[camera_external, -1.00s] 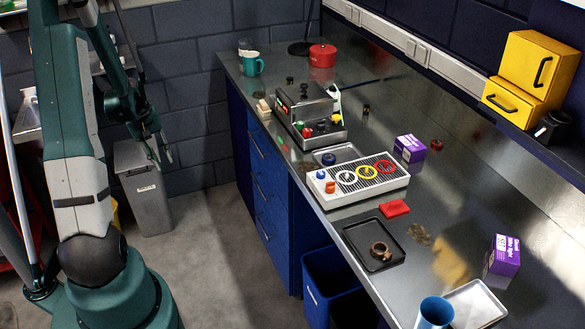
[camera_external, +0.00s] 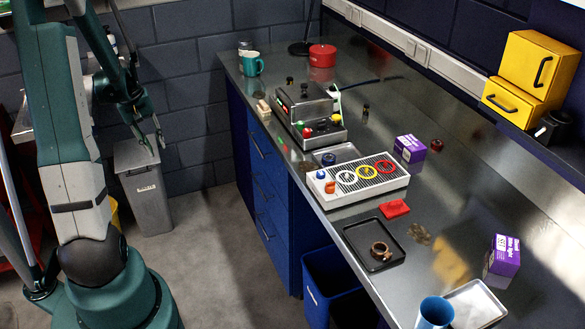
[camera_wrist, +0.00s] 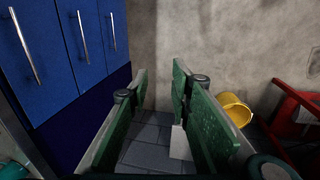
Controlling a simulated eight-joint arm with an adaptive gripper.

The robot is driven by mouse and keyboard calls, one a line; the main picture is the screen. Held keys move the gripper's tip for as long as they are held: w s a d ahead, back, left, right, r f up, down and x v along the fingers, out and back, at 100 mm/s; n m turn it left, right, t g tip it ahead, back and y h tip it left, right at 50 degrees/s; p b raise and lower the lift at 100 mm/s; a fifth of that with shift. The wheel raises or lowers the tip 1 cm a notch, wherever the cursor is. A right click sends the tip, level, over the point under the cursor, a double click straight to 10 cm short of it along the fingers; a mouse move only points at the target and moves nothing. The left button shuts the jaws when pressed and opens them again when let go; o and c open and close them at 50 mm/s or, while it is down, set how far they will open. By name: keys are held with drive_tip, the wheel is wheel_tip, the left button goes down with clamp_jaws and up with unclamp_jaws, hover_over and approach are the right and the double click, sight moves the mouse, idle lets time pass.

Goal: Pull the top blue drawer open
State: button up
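The blue drawer unit stands under the bench in the external view, with three drawers stacked and a silver bar handle on each. The top blue drawer (camera_external: 264,152) looks shut. In the wrist view the drawers appear turned sideways at the left; the top drawer (camera_wrist: 40,85) seems to be the leftmost, nearest the bench edge, with its handle (camera_wrist: 24,45) in clear sight. My gripper (camera_external: 149,144) is open and empty, in the air to the left of the drawers. In the wrist view its green fingers (camera_wrist: 160,75) are apart, and the handles are outside them to the left.
A grey bin (camera_external: 147,190) stands by the wall below my gripper. A blue bin (camera_external: 325,275) stands beside the drawer unit. The floor (camera_external: 215,240) before the drawers is clear. A yellow bucket (camera_wrist: 234,108) and a red object (camera_wrist: 292,105) show at right in the wrist view.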

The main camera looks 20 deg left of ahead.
drive_tip(key=shift+s+a+r, duration=0.15)
drive_tip(key=shift+a+r, duration=0.05)
drive_tip(key=shift+r, duration=1.05)
drive_tip(key=shift+s+a+r, duration=0.15)
drive_tip(key=shift+r, duration=1.05)
drive_tip(key=c, duration=0.3)
drive_tip(key=w+d+f+m+t+h+b, duration=0.2)
drive_tip(key=w+d+f+h+b, duration=0.2)
drive_tip(key=w+d, duration=0.6)
drive_tip(key=w+d+f+m+t+h+b, duration=0.1)
drive_tip(key=w+d+f+t+h+b, duration=0.1)
drive_tip(key=w+d+f+h+b, duration=0.3)
drive_tip(key=shift+w+d+f+m+h, duration=0.4)
drive_tip(key=shift+w+d+f+h, duration=1.7)
drive_tip(key=shift+w+d, duration=1.4)
drive_tip(key=shift+w+a, duration=0.5)
drive_tip(key=shift+w, duration=0.05)
